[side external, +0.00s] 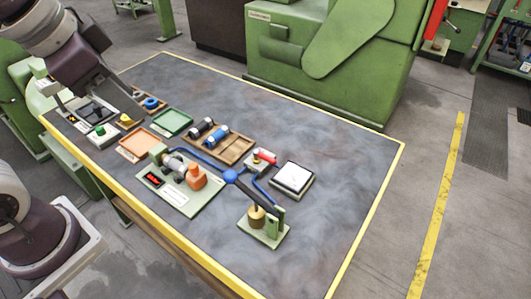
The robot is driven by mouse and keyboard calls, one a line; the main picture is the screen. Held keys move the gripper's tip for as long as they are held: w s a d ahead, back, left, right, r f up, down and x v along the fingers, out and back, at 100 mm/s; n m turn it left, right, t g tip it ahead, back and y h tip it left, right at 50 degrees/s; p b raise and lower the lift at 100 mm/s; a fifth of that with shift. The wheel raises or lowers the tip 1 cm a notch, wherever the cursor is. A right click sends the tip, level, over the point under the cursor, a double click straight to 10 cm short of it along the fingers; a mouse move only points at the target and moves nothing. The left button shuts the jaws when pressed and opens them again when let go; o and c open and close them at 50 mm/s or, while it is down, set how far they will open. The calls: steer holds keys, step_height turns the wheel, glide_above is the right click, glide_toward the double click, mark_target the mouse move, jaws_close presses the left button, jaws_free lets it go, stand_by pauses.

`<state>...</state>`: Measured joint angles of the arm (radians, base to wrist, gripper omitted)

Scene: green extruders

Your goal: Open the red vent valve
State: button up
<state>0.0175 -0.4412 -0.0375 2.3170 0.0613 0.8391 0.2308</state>
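The red vent valve (265,156) is a small fitting with a red handle on a pale base. It sits near the middle of the table, beside a blue pipe, and nothing touches its handle. My gripper (96,103) is at the upper left, above the table's left end and far from the valve. Its fingers look spread apart with nothing held between them, though they are small and dark here. The exact angle of the red handle is hard to tell.
Blue pipe runs to a stand with a brass-coloured weight (257,217). A white-topped square block (293,178) stands right of the valve. A wooden tray (235,149) with dark and blue cylinders lies left of it. A green panel (180,196) is in front. The table's right side is clear.

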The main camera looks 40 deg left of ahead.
steer(key=w+d+f+m+g, duration=0.1)
steer(key=w+f+m, duration=0.15)
steer(key=w, duration=0.35)
steer(key=w+d+f+m, duration=0.1)
steer(key=w+f+m, duration=0.15)
steer(key=w, duration=0.35)
steer(key=m+g, duration=0.2)
steer(key=m, duration=0.7)
glide_toward(267, 156)
steer(key=f, duration=0.2)
steer(key=w+f, duration=0.1)
steer(key=f, duration=0.5)
steer(key=shift+w+a, duration=0.15)
jaws_close()
